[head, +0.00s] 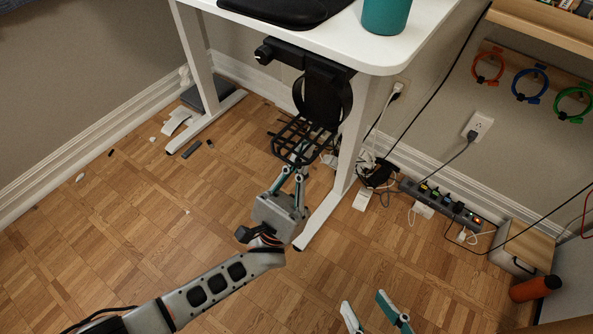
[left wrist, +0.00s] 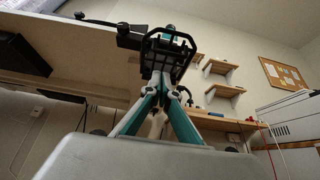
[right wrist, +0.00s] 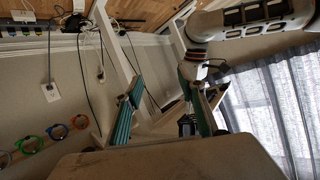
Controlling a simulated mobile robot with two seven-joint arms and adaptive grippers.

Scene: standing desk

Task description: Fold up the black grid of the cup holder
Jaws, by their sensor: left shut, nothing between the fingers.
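The black cup holder is clamped under the desk's front edge, with its round ring (head: 322,98) below the desktop. Its black grid (head: 300,140) juts out low from the ring; it also shows in the left wrist view (left wrist: 168,48). My left gripper (head: 298,168) is shut and empty, its fingertips at the grid's near lower edge. In the left wrist view the fingertips (left wrist: 163,80) overlap the grid's lower part; I cannot tell whether they touch. My right gripper (head: 372,312) is open and empty at the bottom of the head view, away from the holder; its spread fingers show in the right wrist view (right wrist: 165,105).
The white desk (head: 335,40) carries a teal cup (head: 386,14) near its edge. A white desk leg (head: 348,140) stands just right of the grid. A power strip (head: 440,200), cables and an orange bottle (head: 535,288) are at right. The floor at left is mostly clear.

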